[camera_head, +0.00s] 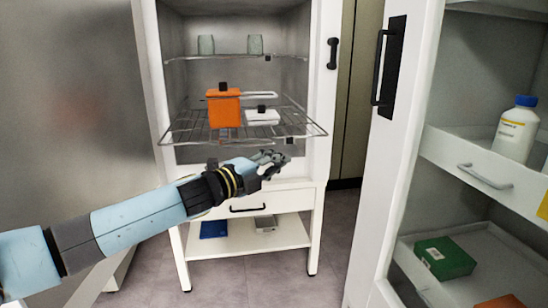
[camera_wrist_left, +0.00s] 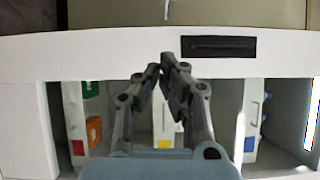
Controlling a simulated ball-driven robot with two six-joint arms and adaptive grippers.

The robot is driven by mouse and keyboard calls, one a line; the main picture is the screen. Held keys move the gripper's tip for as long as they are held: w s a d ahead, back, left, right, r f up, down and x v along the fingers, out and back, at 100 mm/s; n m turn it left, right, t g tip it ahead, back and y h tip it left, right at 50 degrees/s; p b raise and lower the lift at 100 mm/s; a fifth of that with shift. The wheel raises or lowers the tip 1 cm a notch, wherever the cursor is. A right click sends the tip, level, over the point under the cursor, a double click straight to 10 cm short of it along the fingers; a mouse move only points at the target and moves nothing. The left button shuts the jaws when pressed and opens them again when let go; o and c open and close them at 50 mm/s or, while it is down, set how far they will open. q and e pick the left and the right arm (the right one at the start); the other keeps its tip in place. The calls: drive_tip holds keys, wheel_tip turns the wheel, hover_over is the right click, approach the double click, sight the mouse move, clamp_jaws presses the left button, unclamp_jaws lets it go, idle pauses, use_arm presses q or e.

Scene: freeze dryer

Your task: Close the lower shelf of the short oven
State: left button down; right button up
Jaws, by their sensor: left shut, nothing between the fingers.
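The short oven (camera_head: 321,100) stands open in the head view, with its grey inside showing. Its lower shelf (camera_head: 175,135), a wire rack, is slid out past the front of the oven. An orange container (camera_head: 223,108) with a black top and a small white item (camera_head: 262,116) sit on it. My left gripper (camera_head: 274,160) is shut and empty, just below the shelf's front edge in the picture. I cannot tell whether it touches. It also shows in the left wrist view (camera_wrist_left: 166,68), with its fingertips together. My right gripper is not in view.
An upper wire shelf (camera_head: 235,57) holds two small glasses. A white stand (camera_head: 283,235) with a drawer is under the oven. At right, an open white cabinet (camera_head: 370,190) holds a blue-capped bottle (camera_head: 516,130) and a green box (camera_head: 445,258). The floor between them is clear.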

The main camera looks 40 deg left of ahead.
use_arm(q)
drive_tip(key=w+a, duration=0.3)
drive_tip(key=shift+a+r, duration=0.15)
drive_tip(key=shift+r, duration=0.25)
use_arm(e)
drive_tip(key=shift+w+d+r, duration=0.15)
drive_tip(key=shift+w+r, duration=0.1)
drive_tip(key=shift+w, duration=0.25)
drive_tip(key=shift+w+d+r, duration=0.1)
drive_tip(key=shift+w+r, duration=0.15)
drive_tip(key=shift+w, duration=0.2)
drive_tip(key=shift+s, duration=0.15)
use_arm(q)
drive_tip(key=shift+a, duration=0.1)
